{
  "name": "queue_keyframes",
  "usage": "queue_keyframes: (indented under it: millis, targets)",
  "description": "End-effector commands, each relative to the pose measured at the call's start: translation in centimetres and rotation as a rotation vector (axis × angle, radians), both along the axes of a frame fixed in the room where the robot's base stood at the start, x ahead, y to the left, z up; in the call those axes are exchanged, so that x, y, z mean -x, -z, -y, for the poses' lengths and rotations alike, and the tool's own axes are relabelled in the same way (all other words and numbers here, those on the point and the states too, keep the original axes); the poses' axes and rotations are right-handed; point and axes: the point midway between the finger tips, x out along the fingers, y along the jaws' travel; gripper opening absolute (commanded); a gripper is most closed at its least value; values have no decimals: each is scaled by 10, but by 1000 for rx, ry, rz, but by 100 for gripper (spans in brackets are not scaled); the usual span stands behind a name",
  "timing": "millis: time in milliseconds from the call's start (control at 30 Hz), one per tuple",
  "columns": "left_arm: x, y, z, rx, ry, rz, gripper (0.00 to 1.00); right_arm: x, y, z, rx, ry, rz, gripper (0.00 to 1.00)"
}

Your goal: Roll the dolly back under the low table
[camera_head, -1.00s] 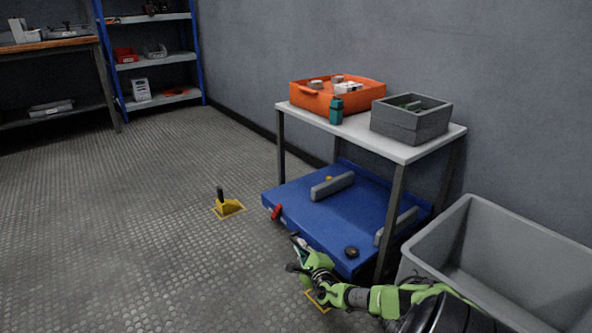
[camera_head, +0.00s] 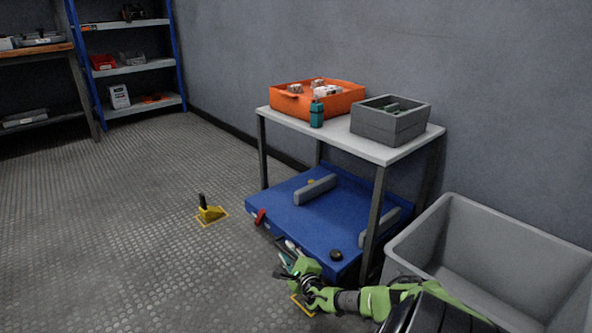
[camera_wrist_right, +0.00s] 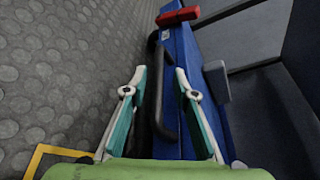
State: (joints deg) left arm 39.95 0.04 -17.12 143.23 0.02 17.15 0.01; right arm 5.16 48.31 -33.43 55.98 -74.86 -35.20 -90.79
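The blue dolly (camera_head: 290,213) lies low under the white-topped low table (camera_head: 385,154), its near edge sticking out past the front legs. It carries grey bars and a black round knob. In the right wrist view, a black handle (camera_wrist_right: 162,85) runs along the dolly's side (camera_wrist_right: 186,60). My right gripper (camera_head: 283,255) is at the dolly's near side, low by the floor. In the wrist view, its fingers (camera_wrist_right: 160,72) are apart, with the handle between them; I cannot tell whether they touch it. My left gripper is not in view.
A red piece (camera_head: 260,217) sits on the dolly's edge. A yellow block with a black handle (camera_head: 211,213) stands on a marked floor spot to the left. A grey bin (camera_head: 470,215) stands close on the right. An orange tray (camera_head: 340,101) and grey box (camera_head: 385,128) are on the table.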

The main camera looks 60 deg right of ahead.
Motion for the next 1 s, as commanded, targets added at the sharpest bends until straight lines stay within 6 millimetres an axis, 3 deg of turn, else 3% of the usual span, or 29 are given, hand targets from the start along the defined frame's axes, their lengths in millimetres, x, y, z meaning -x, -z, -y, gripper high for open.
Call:
queue_keyframes:
  millis: [600, 1000]
  targets:
    - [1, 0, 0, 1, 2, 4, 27, 77, -19, -48, -1, 1, -4, 26]
    - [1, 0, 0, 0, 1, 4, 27, 92, -24, -57, 1, 4, -2, 26]
